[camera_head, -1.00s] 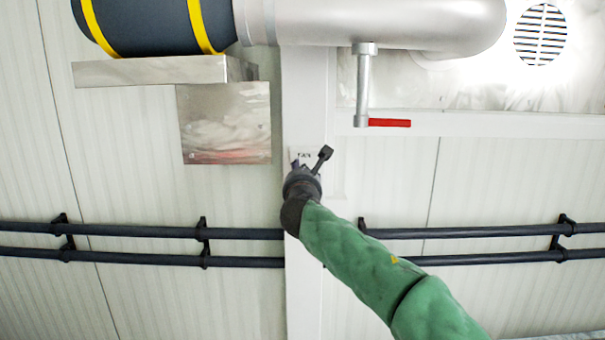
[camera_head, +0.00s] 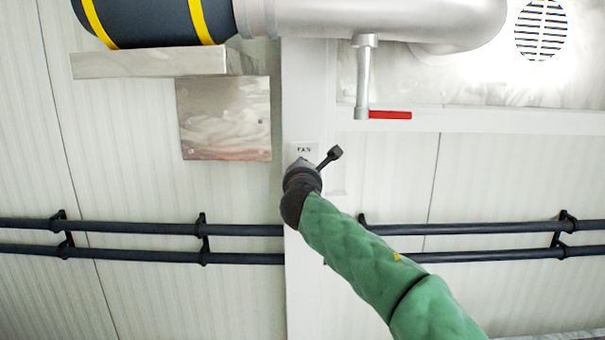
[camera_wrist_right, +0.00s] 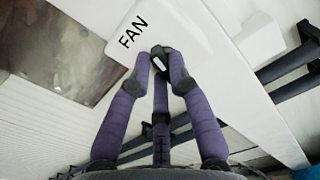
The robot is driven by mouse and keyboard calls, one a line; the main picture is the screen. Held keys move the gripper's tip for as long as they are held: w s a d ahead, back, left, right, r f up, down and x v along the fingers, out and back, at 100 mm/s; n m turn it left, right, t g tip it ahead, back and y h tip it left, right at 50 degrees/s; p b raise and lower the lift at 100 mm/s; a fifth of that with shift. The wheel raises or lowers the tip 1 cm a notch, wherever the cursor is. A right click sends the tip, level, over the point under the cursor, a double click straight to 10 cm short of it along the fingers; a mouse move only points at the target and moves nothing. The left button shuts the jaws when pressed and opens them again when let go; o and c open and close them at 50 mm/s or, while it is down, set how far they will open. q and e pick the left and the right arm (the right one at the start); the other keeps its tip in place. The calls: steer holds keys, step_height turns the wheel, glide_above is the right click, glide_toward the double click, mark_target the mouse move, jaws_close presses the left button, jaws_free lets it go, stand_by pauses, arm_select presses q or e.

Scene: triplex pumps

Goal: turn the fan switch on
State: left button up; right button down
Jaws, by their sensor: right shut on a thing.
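The fan switch (camera_wrist_right: 160,50) is a small dark part with a pale face below the FAN label (camera_wrist_right: 134,32) on a white post in the right wrist view. My right gripper (camera_wrist_right: 159,64) has its purple fingers drawn together around it, and they cover part of it. In the head view the right gripper (camera_head: 303,168) is at the post, just under the FAN label (camera_head: 304,149), and hides the switch there. The switch's position cannot be read. My left gripper is not in view.
A grey pipe with a red-handled valve (camera_head: 390,115) hangs above right. Dark horizontal rails (camera_head: 130,229) run along the wall on both sides of the post.

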steer(key=shift+d+m+b, duration=0.15)
steer(key=shift+m+b, duration=1.55)
steer(key=shift+m, duration=2)
steer(key=shift+d+m+b, duration=0.1)
steer(key=shift+m+b, duration=1.55)
steer(key=shift+m, duration=2.05)
steer(key=shift+f, duration=0.1)
steer(key=c, duration=1.1)
jaws_free()
steer(key=shift+c, duration=0.2)
steer(key=s, duration=1.2)
